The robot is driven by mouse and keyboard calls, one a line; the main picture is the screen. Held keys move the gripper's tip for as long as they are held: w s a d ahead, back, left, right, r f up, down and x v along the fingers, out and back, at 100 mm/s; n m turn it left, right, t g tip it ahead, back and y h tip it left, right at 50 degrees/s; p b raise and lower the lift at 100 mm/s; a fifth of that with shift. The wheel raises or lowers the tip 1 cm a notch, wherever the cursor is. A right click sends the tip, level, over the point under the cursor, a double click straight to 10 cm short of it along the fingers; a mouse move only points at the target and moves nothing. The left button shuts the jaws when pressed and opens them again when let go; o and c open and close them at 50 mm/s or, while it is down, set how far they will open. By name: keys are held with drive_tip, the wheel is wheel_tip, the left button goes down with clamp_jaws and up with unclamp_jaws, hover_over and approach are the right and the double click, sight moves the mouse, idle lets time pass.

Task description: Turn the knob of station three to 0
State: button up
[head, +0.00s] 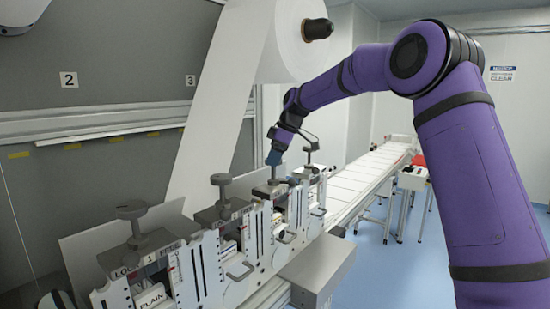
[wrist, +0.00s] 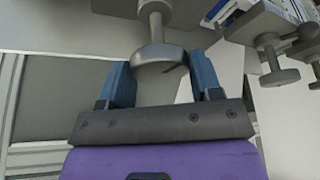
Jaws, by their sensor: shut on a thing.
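A row of stations runs along the machine, each with a grey round knob on a stem. My gripper (head: 274,158) is at the third knob (head: 273,175) from the near end, pointing down over it. In the wrist view, this knob's grey disc (wrist: 157,53) sits between the two blue fingers of my gripper (wrist: 163,72), which is shut on it. In the head view, the fingers hide most of the knob's top. The scale and markings at this station are too small to read, so I cannot tell its setting.
The first knob (head: 131,211) and second knob (head: 221,181) stand nearer. The fourth knob (head: 309,140) stands close beyond my gripper. A large white roll (head: 290,35) hangs above, its web running down behind the stations. A conveyor (head: 365,172) extends to the back right.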

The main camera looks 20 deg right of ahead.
drive_tip(key=shift+w+n+g, duration=0.1)
drive_tip(key=shift+n+g, duration=0.4)
drive_tip(key=shift+n, duration=1.1)
drive_tip(key=o, duration=0.9)
drive_tip(key=v, duration=1)
drive_tip(key=shift+d+r, duration=0.25)
drive_tip(key=shift+r, duration=0.05)
